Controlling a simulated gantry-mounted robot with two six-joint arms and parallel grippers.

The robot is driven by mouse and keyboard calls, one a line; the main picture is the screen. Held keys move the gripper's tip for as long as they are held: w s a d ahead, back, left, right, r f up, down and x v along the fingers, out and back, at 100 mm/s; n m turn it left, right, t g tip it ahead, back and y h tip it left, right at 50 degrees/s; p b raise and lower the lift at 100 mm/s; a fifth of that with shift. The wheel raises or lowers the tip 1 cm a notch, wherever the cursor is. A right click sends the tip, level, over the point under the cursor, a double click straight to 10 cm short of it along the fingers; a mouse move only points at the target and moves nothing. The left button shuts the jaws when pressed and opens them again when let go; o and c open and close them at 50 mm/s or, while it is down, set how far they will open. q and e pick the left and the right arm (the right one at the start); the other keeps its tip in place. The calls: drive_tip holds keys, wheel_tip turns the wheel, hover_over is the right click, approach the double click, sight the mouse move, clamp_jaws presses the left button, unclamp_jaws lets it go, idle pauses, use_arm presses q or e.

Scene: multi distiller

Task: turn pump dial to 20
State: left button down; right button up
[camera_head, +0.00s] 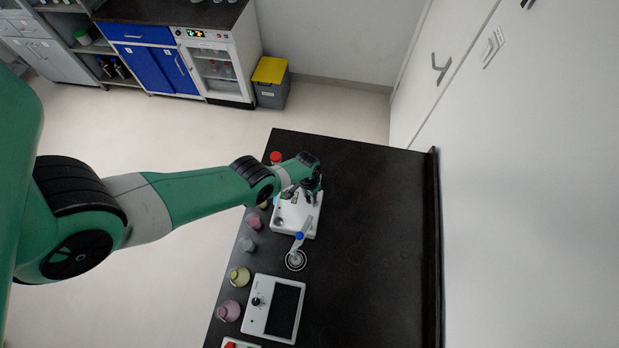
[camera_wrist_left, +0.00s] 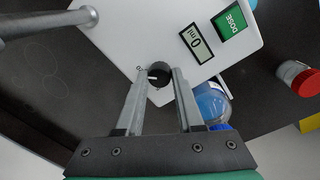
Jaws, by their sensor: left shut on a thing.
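The white pump (camera_head: 297,214) stands on the dark bench in the head view, under the end of my left arm. In the left wrist view the pump (camera_wrist_left: 150,35) fills the top middle, with a display (camera_wrist_left: 196,43) reading "0 ml" and a green DOSE button (camera_wrist_left: 230,22). The black pump dial (camera_wrist_left: 159,74) with a light pointer mark sits near the pump's edge. My left gripper (camera_wrist_left: 160,80) is shut on the dial, one finger on each side. It also shows in the head view (camera_head: 311,196), above the pump. The right gripper is not in view.
A white device with a dark top (camera_head: 273,308) lies nearer along the bench. A blue-capped item (camera_head: 299,238) stands between it and the pump. Several small flasks line the left edge. In the wrist view, a blue flask (camera_wrist_left: 212,102) is close to the right finger. The bench's right half is clear.

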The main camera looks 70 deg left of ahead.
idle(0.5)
use_arm(q)
drive_tip(key=c, duration=0.5)
unclamp_jaws()
drive_tip(key=shift+c, duration=0.2)
drive_tip(key=shift+r, duration=0.1)
